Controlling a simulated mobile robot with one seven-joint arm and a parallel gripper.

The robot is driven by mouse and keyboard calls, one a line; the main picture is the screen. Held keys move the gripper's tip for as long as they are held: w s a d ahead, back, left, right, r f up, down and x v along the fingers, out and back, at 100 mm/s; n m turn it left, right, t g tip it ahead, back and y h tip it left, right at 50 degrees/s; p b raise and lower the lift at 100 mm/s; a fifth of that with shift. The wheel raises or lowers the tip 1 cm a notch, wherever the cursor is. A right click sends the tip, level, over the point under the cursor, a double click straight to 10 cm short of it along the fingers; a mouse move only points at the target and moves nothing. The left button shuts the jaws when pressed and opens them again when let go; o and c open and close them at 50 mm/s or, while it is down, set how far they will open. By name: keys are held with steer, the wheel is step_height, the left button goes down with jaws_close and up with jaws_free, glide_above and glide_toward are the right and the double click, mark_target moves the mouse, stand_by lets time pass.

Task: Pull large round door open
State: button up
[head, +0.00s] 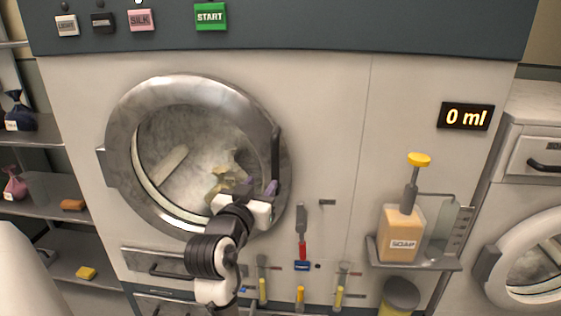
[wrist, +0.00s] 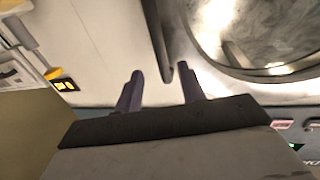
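The large round door (head: 128,195) is a grey metal ring with a glass window, set in the pale front of a machine. It looks closed. Its dark upright bar handle (head: 276,150) is on the ring's right side. My gripper (head: 256,187) is in front of the door's lower right, near the handle's lower part. In the wrist view, my gripper (wrist: 160,75) has its two purple fingers spread apart. The end of the handle (wrist: 158,45) shows in the gap between them, nearer the right finger. I cannot tell whether they touch. The door's ring (wrist: 205,72) curves at upper right.
A shelf (head: 442,262) with a soap bottle (head: 402,235) stands right of the door, below a display (head: 466,116). Several tools, including a red-handled one (head: 302,245), hang below right of the door. Buttons, including START (head: 211,16), are above. Shelves with small items are at left.

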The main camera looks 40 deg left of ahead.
mark_target(274, 166)
steer(key=p+x, duration=0.2)
steer(key=x, duration=0.9)
steer(key=shift+p, duration=0.4)
jaws_close()
